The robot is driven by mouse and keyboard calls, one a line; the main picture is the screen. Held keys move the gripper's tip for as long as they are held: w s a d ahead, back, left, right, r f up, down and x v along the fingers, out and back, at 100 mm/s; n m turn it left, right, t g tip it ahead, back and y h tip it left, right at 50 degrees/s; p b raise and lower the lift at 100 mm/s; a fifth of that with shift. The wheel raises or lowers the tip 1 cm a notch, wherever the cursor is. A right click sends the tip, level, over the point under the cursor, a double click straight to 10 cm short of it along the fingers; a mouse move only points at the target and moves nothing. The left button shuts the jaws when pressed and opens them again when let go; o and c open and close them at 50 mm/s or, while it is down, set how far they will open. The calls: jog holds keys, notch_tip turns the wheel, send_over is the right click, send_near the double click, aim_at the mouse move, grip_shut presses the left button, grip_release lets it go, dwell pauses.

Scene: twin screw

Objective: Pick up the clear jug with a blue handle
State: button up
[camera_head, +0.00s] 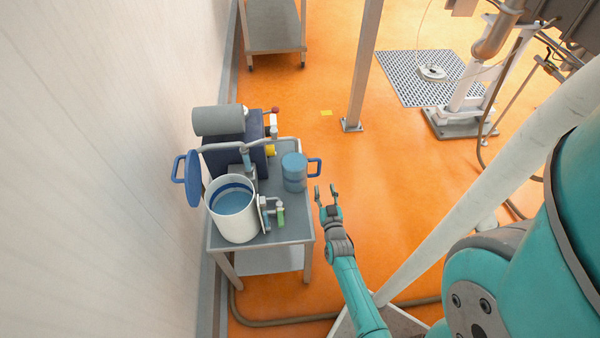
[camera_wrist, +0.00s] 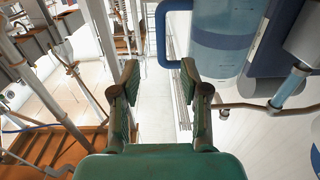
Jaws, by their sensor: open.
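The clear jug (camera_head: 294,172) stands upright on the grey cart, right of the blue machine, with its blue handle (camera_head: 315,167) facing right. In the wrist view the jug (camera_wrist: 215,40) fills the upper right, with blue bands and its handle (camera_wrist: 163,35) on its left side. My gripper (camera_head: 326,189) is open and empty, just right of the cart and close to the handle. In the wrist view my gripper's fingers (camera_wrist: 159,72) are apart, with the lower part of the handle near the right fingertip. I cannot tell whether they touch.
A post (camera_head: 363,70) stands behind. Orange floor right of the cart is open.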

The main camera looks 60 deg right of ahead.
aim_at(319, 168)
jog(key=x, duration=0.5)
jog(key=shift+w+d, duration=0.1)
jog(key=shift+d, duration=0.1)
jog(key=shift+x, duration=2.75)
jog(key=shift+w+a+r, duration=0.1)
jog(key=shift+r, duration=0.1)
grip_shut()
jog(key=shift+r, duration=0.1)
